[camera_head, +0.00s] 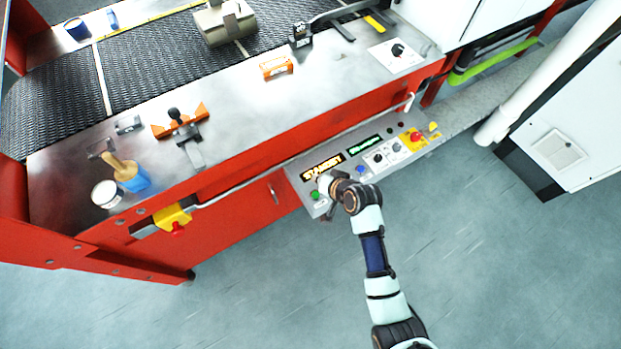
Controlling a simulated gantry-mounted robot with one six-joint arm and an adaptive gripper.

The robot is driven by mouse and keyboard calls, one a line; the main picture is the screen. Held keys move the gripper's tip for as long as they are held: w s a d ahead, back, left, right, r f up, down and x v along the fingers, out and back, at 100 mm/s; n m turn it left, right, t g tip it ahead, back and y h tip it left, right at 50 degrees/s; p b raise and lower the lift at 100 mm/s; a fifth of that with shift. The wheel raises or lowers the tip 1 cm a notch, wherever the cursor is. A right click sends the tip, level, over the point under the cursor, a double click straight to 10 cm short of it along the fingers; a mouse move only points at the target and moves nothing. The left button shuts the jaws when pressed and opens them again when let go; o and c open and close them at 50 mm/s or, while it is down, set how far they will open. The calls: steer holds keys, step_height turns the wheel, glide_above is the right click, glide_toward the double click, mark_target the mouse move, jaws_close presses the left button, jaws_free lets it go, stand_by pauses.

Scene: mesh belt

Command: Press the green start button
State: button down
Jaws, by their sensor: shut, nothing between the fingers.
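The green start button (315,195) is on the left end of the grey control panel (296,180), below a lit display reading STANDBY (323,167). My gripper (325,212) is at the panel's left end, just right of and below the green button in the picture. The fingers are shut and empty, small and partly hidden by my wrist. I cannot tell whether they touch the panel or the button.
A blue button (360,169), dark knobs and a red emergency stop on yellow (412,138) sit farther right on the panel. A rail (255,172) runs along the red machine front. Tools and a blue pot (133,178) stand on the metal top. The floor in front is clear.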

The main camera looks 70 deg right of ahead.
mark_target(317, 195)
step_height(317, 195, down, 8)
steer(key=b, duration=0.8)
steer(key=shift+f, duration=0.4)
steer(key=shift+f, duration=0.1)
stand_by(0.7)
steer(key=shift+f+b, duration=0.3)
